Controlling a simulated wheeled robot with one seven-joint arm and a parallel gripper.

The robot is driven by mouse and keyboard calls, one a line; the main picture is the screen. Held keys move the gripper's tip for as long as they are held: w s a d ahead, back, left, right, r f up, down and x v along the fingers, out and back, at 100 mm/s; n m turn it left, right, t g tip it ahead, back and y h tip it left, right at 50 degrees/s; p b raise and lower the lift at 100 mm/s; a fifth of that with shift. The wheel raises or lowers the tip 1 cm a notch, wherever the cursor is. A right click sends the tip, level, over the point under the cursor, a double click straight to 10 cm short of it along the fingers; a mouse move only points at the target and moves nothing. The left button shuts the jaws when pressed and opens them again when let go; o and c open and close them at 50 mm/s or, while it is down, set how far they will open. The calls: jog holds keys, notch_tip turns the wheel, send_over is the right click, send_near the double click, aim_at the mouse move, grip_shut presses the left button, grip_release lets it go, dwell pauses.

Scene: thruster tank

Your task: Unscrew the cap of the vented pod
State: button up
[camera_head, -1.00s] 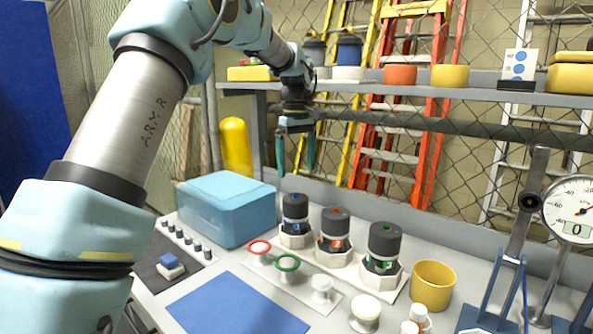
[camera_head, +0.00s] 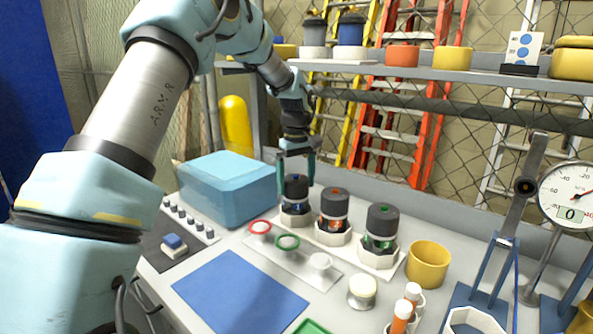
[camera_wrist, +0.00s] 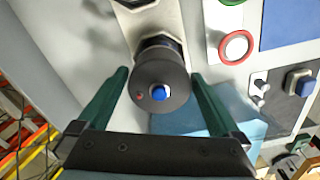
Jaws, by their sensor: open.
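Three dark-capped pods stand in white hexagonal sockets on the bench: one with a blue mark (camera_head: 295,187), one with orange (camera_head: 334,203) and one with green (camera_head: 382,220). No label tells me which is the vented pod. My gripper (camera_head: 296,184) points down at the blue-marked pod, with its green fingers on either side of the cap. In the wrist view, the round dark cap (camera_wrist: 175,98) shows a blue centre and a small red dot. My open fingers (camera_wrist: 160,76) straddle it with visible gaps on both sides.
A light blue box (camera_head: 228,185) stands left of the pods. Red (camera_head: 260,228), green (camera_head: 287,242) and white (camera_head: 320,262) knobs stand in front. A yellow cup (camera_head: 428,264) is to the right. A shelf (camera_head: 430,73) runs behind. The blue mat (camera_head: 240,292) is clear.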

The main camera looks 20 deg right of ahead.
jog(key=c, duration=1)
jog(key=o, duration=0.7)
jog(key=c, duration=0.7)
jog(key=shift+o, duration=0.2)
jog(key=n, duration=0.4)
jog(key=n+p, duration=0.1)
jog(key=n, duration=0.3)
jog(key=shift+n+p, duration=0.3)
jog(key=shift+n, duration=0.1)
jog(key=n+p, duration=0.2)
jog(key=n, duration=0.3)
jog(key=shift+s+a+n, duration=0.1)
jog(key=shift+n, duration=0.3)
jog(key=shift+f+n+p, duration=0.15)
jog(key=shift+n+p, duration=0.6)
jog(key=shift+n, duration=0.65)
